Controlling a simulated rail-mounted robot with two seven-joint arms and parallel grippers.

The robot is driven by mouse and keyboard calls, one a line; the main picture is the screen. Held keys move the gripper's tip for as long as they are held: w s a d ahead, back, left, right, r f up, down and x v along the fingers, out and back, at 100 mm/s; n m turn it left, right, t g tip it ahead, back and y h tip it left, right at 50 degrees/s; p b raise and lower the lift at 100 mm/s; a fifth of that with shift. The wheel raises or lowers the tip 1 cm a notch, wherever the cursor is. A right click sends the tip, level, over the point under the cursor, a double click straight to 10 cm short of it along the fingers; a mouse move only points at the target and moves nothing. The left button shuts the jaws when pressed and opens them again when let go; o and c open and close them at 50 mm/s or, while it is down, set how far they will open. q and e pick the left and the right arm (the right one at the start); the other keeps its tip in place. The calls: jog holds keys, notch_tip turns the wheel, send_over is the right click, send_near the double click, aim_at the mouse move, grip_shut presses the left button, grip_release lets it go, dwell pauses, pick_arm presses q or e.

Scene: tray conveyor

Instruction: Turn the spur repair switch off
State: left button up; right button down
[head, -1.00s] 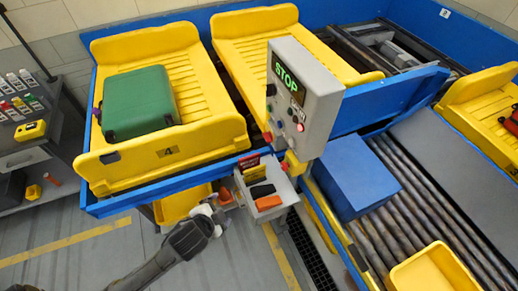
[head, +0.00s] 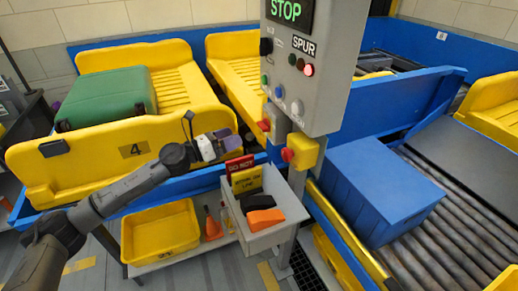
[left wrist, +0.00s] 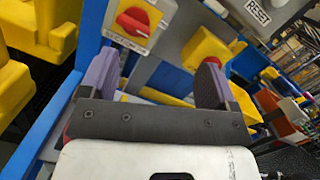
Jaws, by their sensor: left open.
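A grey control box (head: 312,75) hangs on a post with a green STOP display, a SPUR label and several buttons. Below it, a red rotary switch (head: 264,124) is on a small grey box; a red rotary knob (left wrist: 133,21) on a yellow plate with a partly readable label shows at the upper left of the left wrist view. A yellow box (head: 303,152) with a red part sits just right. I cannot read which is the repair switch. My left gripper (head: 230,143) is open and empty, left of the red switch and apart from it; its two fingers (left wrist: 155,80) show spread.
A grey bin (head: 270,238) with orange and black items and small signs stands below the gripper. Yellow trays (head: 130,140), one carrying a green suitcase (head: 105,97), lie behind it. A blue box (head: 380,190) sits on rollers at the right.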

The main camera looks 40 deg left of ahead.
aim_at(259, 126)
pick_arm(q)
jog(key=a+f+m+g+h+b, duration=0.1)
jog(key=a+m+g+b, duration=0.1)
jog(key=a+m+b, duration=0.25)
jog(key=shift+m, duration=0.25)
jog(key=x, duration=1.1)
jog(key=shift+w+d+f, duration=0.1)
jog(key=shift+w+f, duration=0.05)
jog(key=shift+f, duration=0.05)
jog(key=shift+x, duration=1)
pick_arm(e)
notch_tip(259, 126, down, 7)
jog(key=shift+r, duration=0.15)
pick_arm(q)
jog(key=shift+c, duration=0.3)
